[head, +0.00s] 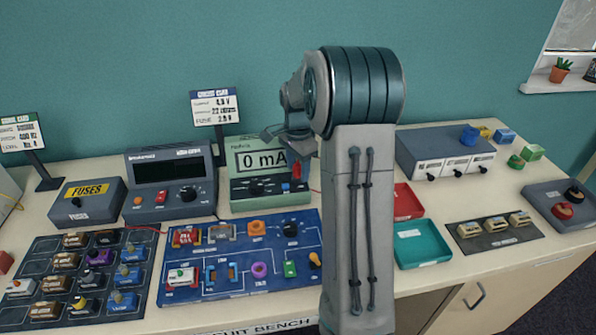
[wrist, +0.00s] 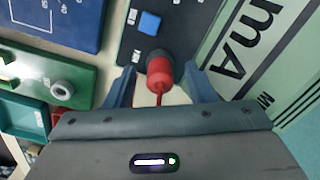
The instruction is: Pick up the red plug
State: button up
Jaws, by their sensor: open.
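The red plug (wrist: 160,72) sits against the dark lower panel of the mA meter (wrist: 236,62), with a thin red lead coming from it. In the head view the red plug (head: 297,170) shows small at the meter's right side, below the display. My gripper (wrist: 158,92) is open, with one blue-grey finger on each side of the plug; whether they touch it I cannot tell. In the head view my gripper (head: 287,135) is in front of the mA meter (head: 248,160) and partly hides it; my arm hides what lies behind it.
A blue circuit board (head: 240,285) with several parts lies in front of the meter. A grey meter (head: 165,190) stands to its left. Red (head: 407,203) and teal (head: 422,243) trays and a grey switch box (head: 445,155) are right of my arm.

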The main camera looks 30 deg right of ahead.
grip_shut()
